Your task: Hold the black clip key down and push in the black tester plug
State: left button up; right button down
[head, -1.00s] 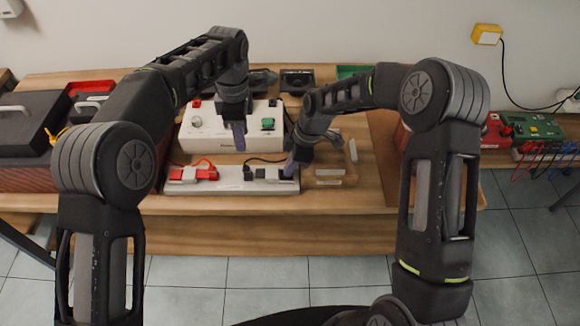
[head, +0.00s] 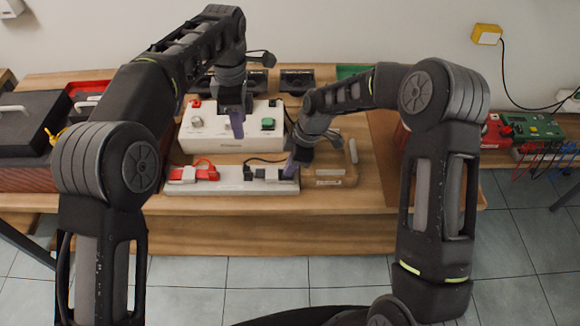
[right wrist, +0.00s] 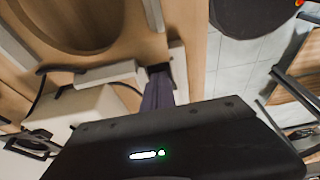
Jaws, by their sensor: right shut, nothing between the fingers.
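A white strip (head: 215,187) lies along the front of the bench, with a red plug and clip at its left and black parts at its right. The black tester plug (head: 248,173) appears to be the small black block with a dark cable. The black clip key (head: 285,173) is at the strip's right end, mostly hidden by my right gripper (head: 291,168). That gripper is shut, its tips at the key; contact is unclear. It also shows in the right wrist view (right wrist: 158,92).
The white box (head: 195,143) with red, white and green parts stands behind the strip. A wooden piece (head: 335,175) lies right of it. Black items (head: 297,80) sit at the back. A black case (head: 25,128) is at the left. The bench front is clear.

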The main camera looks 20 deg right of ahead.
jog(key=shift+s+d+f, duration=0.1)
jog(key=shift+s+f, duration=0.2)
jog(key=shift+f, duration=0.05)
jog(key=shift+w+r, duration=0.15)
jog(key=shift+r, duration=0.4)
jog(key=w+a+v, duration=0.1)
jog(key=v, duration=1.2)
jog(key=shift+r, duration=0.4)
jog(key=shift+s, duration=0.15)
